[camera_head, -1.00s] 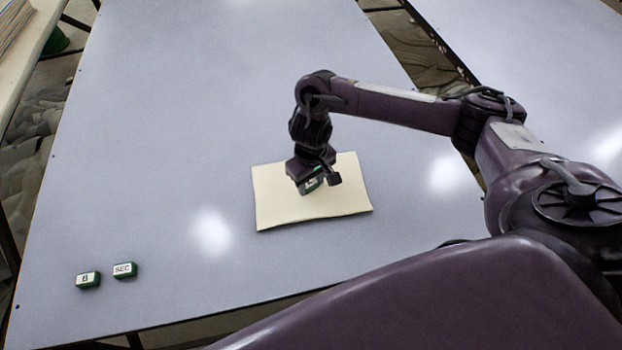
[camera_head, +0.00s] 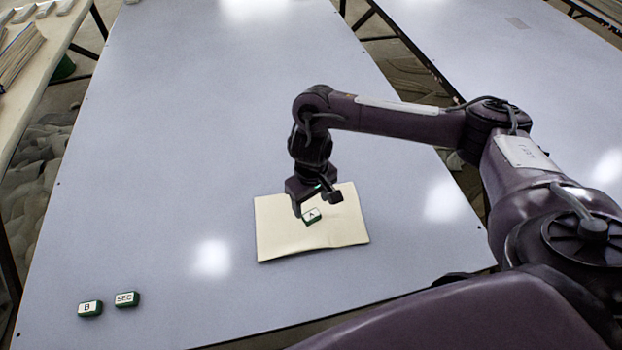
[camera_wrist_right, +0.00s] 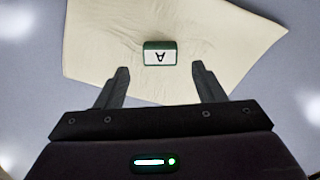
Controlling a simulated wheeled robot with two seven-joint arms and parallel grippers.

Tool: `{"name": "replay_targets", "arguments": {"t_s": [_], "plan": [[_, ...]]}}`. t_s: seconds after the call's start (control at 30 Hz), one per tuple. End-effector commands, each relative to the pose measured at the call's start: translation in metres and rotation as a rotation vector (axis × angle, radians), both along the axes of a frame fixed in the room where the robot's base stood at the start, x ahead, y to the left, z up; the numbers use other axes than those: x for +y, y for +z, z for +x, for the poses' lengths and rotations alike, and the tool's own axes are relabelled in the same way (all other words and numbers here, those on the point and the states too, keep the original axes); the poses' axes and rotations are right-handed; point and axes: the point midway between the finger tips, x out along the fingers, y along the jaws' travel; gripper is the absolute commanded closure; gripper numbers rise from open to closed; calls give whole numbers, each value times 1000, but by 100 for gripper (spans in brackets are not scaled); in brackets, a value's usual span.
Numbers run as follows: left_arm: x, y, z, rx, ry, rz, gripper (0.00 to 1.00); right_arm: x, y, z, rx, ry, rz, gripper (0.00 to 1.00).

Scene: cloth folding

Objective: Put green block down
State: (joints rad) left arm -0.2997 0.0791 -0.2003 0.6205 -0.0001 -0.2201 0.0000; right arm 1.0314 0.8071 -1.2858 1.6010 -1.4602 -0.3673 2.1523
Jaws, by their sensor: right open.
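A green block with a white top marked "A" (camera_head: 311,216) lies on the cream cloth (camera_head: 275,240) near its middle. It also shows in the right wrist view (camera_wrist_right: 160,54), on the cloth just beyond the fingertips. My right gripper (camera_head: 309,206) is over the cloth, just behind and above the block. In the right wrist view its two fingers (camera_wrist_right: 160,72) are spread apart with nothing between them. The cloth lies flat with slightly wavy edges. My left gripper is not in view.
Two more green blocks, one marked "B" (camera_head: 90,309) and one marked "SEC" (camera_head: 126,299), lie at the table's near left. The grey table (camera_head: 170,130) is clear around the cloth. Another table (camera_head: 500,60) stands at the right, beyond a gap.

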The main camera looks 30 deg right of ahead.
Motion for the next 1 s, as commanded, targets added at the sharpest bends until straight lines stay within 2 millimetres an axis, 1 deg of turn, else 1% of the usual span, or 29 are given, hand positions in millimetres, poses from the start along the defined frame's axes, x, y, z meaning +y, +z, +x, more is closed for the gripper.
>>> {"name": "replay_targets", "arguments": {"t_s": [0.03, 0.1, 0.2, 0.3, 0.4, 0.5, 1.0], "plan": [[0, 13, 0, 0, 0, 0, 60, -1, 21, 2, -5, 2, -2, 37], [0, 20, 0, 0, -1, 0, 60, -1, 36, 1, -4, 2, -2, 37], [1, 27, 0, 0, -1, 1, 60, 0, 53, 1, -5, 2, 0, 37], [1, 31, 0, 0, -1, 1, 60, 0, 66, 1, -4, 0, 0, 37], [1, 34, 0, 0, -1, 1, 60, 0, 73, 1, -2, 0, 0, 37], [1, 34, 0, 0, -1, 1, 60, 0, 76, 0, -1, 0, 0, 37], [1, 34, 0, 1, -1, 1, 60, 0, 76, 0, -1, 0, 1, 37]]}}
